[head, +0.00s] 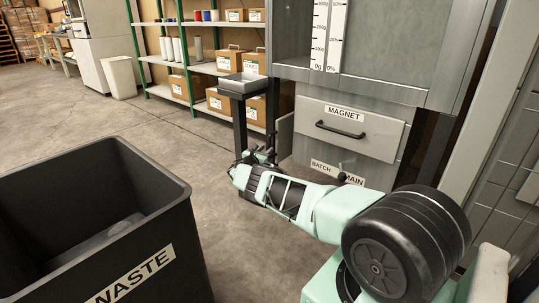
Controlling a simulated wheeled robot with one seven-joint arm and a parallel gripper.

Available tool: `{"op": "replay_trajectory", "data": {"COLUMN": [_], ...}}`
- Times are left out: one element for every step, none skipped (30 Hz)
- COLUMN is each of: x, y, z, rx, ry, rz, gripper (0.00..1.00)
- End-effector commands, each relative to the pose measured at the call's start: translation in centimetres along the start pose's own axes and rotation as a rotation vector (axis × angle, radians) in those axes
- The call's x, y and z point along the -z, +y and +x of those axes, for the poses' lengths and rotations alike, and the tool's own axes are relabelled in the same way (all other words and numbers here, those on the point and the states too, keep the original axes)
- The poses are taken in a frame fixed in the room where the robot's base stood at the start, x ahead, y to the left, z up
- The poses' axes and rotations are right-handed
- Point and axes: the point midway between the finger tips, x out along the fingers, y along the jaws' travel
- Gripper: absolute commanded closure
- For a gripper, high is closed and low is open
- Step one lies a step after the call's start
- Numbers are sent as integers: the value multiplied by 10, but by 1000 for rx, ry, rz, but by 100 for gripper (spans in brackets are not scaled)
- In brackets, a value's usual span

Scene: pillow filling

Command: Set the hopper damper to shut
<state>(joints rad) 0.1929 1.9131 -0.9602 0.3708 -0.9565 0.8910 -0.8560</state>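The hopper (390,50) stands at the upper right, a grey metal body with a gram and percent scale on its front. Below it is a drawer marked MAGNET (375,135) with a black handle. Lower down is a label reading BATCH and what looks like MAIN, partly covered by a small lever with a black knob (342,177). No part is marked as the damper, and I cannot tell its setting. My gripper (254,157) is at the end of my green arm, left of the drawer, in front of a dark post. Its fingers are small and dark, so their opening is unclear.
A black WASTE bin (165,200) fills the lower left. A grey tray (243,84) on a dark post stands left of the hopper. Shelves with cardboard boxes (230,62) are behind. Open concrete floor lies between the bin and the shelves.

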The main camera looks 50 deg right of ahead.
Motion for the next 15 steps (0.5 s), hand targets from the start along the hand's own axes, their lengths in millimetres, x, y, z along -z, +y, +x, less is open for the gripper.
{"op": "replay_trajectory", "data": {"x": [6,6,6,6,6,6,6,5,5,4,4,4,4,3,2], "y": [-1,-1,-1,-1,-1,0,0,0,0,0,0,0,0,0,0], "z": [7,11,16,19,21,24,27,29,32,34,36,38,39,40,42], "rx": [2,2,1,2,1,1,1,2,2,2,2,1,1,1,1], "ry": [-1,-1,-1,-1,-1,0,0,0,0,0,0,0,0,0,0], "rz": [3,4,4,3,3,3,3,3,3,3,3,2,1,1,2], "gripper": [68,68,68,68,68,68,68,68,68,68,68,68,68,68,68]}}
